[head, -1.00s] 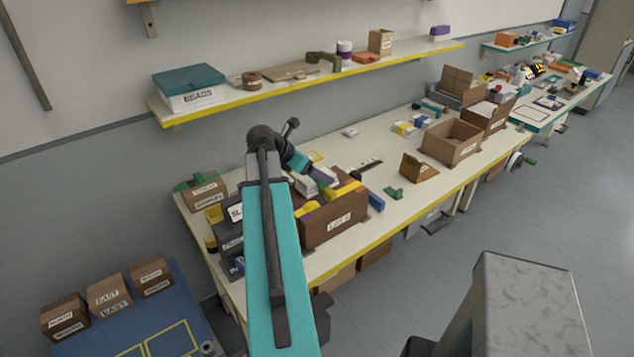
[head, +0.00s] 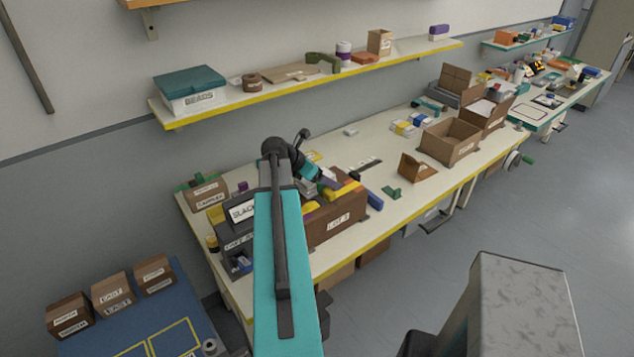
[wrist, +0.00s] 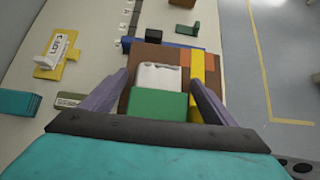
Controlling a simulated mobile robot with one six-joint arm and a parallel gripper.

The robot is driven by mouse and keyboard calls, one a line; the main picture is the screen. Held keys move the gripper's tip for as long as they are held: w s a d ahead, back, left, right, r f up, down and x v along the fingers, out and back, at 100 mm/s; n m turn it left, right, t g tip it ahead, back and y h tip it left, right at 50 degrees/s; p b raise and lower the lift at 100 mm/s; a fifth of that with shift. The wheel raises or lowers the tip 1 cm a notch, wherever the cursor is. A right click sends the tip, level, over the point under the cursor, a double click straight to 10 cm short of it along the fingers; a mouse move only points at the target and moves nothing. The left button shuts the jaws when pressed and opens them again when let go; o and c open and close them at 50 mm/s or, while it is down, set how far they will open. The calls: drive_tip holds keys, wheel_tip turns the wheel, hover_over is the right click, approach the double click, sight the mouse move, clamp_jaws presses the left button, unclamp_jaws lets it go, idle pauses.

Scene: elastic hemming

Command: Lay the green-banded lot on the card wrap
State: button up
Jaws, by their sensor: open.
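In the wrist view, a white block (wrist: 160,76) with a green part (wrist: 158,105) on its near side lies over brown box surfaces; it looks like the green-banded lot. My gripper (wrist: 155,84) is open, with one finger to the left of this block and one to the right, and a gap on each side. In the head view my gripper (head: 328,181) is over the brown box labelled LOT (head: 337,225), and the arm hides part of its contents. A yellow card with a white LOT label (wrist: 58,57) lies at left in the wrist view; I cannot tell whether it is the card wrap.
A yellow bar (wrist: 196,72) and a blue block (wrist: 170,41) are close to the gripper. An open brown carton (head: 450,141) is farther right. The bench's front right is fairly clear.

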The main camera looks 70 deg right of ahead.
idle(0.3)
drive_tip(key=c, duration=1.3)
drive_tip(key=shift+r, duration=0.2)
drive_tip(key=shift+r+b, duration=1)
drive_tip(key=shift+r, duration=0.6)
drive_tip(key=shift+s+a+r+b, duration=0.25)
drive_tip(key=shift+s+a+b, duration=0.6)
drive_tip(key=shift+s, duration=1.7)
drive_tip(key=shift+s+a+r+b, duration=0.2)
drive_tip(key=shift+s+a+b, duration=0.7)
drive_tip(key=shift+s, duration=1.65)
drive_tip(key=shift+s+a+r+b, duration=0.25)
drive_tip(key=shift+s+a+b, duration=0.6)
drive_tip(key=shift+s, duration=1.7)
drive_tip(key=shift+d+r, duration=0.1)
drive_tip(key=shift+d, duration=0.05)
